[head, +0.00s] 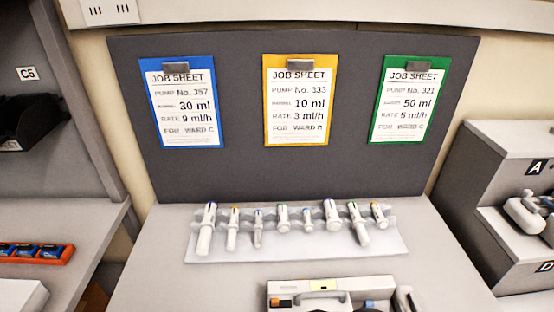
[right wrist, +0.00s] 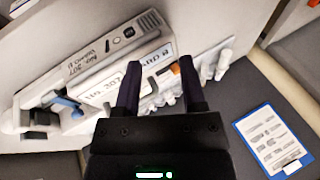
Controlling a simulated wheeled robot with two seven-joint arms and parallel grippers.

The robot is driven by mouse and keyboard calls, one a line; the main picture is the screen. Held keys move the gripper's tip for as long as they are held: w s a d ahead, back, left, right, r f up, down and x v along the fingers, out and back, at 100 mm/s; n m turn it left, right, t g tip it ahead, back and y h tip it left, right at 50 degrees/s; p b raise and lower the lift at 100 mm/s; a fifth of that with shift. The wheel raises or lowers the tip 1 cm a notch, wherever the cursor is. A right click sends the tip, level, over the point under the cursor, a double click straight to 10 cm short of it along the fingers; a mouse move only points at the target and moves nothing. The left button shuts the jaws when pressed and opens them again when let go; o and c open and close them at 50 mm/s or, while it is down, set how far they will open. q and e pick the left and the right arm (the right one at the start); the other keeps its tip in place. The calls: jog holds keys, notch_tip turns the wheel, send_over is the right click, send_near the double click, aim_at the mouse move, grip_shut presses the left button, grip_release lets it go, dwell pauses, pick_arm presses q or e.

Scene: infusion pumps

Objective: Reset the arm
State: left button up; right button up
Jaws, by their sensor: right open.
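My right gripper (right wrist: 160,64) shows in the right wrist view with its two dark fingers apart and nothing held between them. Beyond the fingers are a pale pump (right wrist: 85,78) with printed labels and a row of syringes. In the head view the pump (head: 325,286) stands at the table's front edge, partly cut off by the frame. Neither arm shows in the head view, and my left gripper is out of view.
Several syringes lie in a pale rack (head: 290,247) on the table. Blue (head: 183,101), yellow (head: 297,99) and green (head: 402,98) job sheets hang on a dark board (head: 230,165). A shelf with an orange tray (head: 36,255) is left; stepped grey shelving (head: 490,165) is right.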

jog(key=s+d+f+n+h, duration=0.35)
jog(key=s+d, duration=0.35)
jog(key=d, duration=0.3)
jog(key=s+d+f+g+h+b, duration=0.1)
jog(key=s+f+b, duration=0.1)
jog(key=f, duration=0.9)
jog(key=s+d+f+b, duration=0.1)
jog(key=s+f, duration=0.1)
jog(key=f, duration=0.9)
pick_arm(q)
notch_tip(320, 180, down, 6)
jog(key=b, duration=0.3)
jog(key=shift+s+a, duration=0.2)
pick_arm(e)
jog(key=s+d+f+g, duration=0.1)
jog(key=s+d+f, duration=0.1)
jog(key=s+f, duration=1.1)
jog(key=shift+d+g, duration=0.25)
jog(key=shift+g, duration=0.05)
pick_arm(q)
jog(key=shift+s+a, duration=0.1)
pick_arm(e)
jog(key=shift+n, duration=0.25)
